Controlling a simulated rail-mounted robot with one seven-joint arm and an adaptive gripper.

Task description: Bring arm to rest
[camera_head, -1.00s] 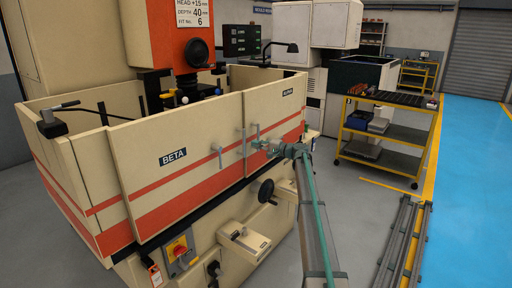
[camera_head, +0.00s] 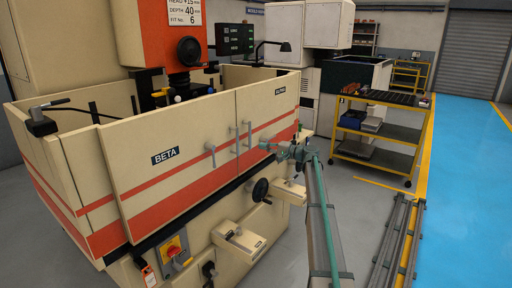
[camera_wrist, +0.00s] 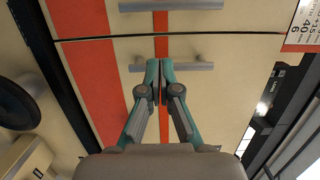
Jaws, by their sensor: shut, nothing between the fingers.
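My gripper (camera_head: 264,146) is in front of the cream machine's front doors, near the right door marked ALPHA (camera_head: 270,105). In the wrist view my gripper (camera_wrist: 159,64) has its two teal fingers together with nothing between them. The left door marked BETA (camera_head: 165,175) and the right door meet at a narrow seam, so they look closed. A door handle (camera_wrist: 200,66) shows behind the fingertips in the wrist view. I cannot tell the gap to it. A second handle (camera_wrist: 172,5) lies beyond the seam. My arm comes up from the lower right.
The machine's handwheel (camera_head: 261,189) and front ledges jut out below the doors. A yellow trolley (camera_head: 378,137) stands at the right. Long rails (camera_head: 397,243) lie on the floor at lower right. Open grey and blue floor (camera_head: 470,190) is clear.

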